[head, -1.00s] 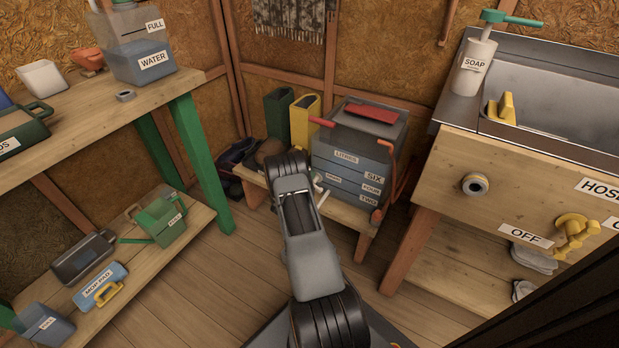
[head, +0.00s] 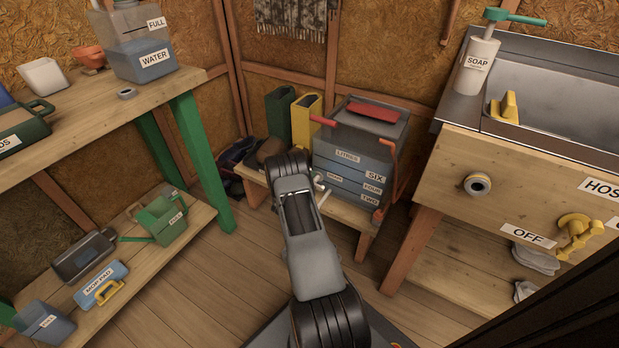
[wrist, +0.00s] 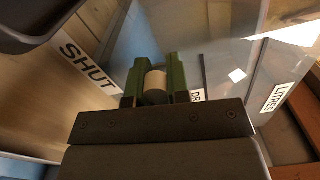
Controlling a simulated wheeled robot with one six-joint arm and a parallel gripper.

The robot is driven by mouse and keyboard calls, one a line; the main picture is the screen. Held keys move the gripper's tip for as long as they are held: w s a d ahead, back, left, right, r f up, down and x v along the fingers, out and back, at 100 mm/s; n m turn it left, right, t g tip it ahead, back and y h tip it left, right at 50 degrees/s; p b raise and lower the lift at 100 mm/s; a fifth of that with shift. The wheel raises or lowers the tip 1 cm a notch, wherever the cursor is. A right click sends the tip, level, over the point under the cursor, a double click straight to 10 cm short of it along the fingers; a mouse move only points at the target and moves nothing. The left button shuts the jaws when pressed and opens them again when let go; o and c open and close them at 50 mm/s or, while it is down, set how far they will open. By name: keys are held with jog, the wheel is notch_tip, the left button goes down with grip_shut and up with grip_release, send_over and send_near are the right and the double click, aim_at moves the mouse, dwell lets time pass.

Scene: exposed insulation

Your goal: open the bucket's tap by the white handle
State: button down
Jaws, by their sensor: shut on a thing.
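The bucket (head: 352,161) is a grey, see-through box with LITRES, SIX, FOUR and TWO labels. It stands on a low wooden bench in the head view. A small white part, seemingly the tap's white handle (head: 319,183), shows at its lower left front beside my arm. In the wrist view my gripper (wrist: 156,78) has its green fingers shut around the pale, rounded handle (wrist: 155,88). A SHUT label (wrist: 89,65) is to the left of the fingers, and a partly covered label starting DR is to the right. My arm hides the fingers in the head view.
A yellow container (head: 306,119) and a green one (head: 279,113) stand left of the bucket. The sink bench (head: 455,155) is close on the right. A shelf with a green watering can (head: 161,219) is on the left. Bare floor lies between.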

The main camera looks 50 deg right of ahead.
jog(key=c, duration=1.3)
grip_release()
jog(key=shift+s+f, duration=0.2)
jog(key=shift+s, duration=0.05)
jog(key=shift+o, duration=1.1)
jog(key=shift+w+r, duration=0.1)
jog(key=shift+a+r, duration=0.1)
jog(key=shift+a, duration=0.35)
jog(key=p+v, duration=0.4)
jog(key=v, duration=0.9)
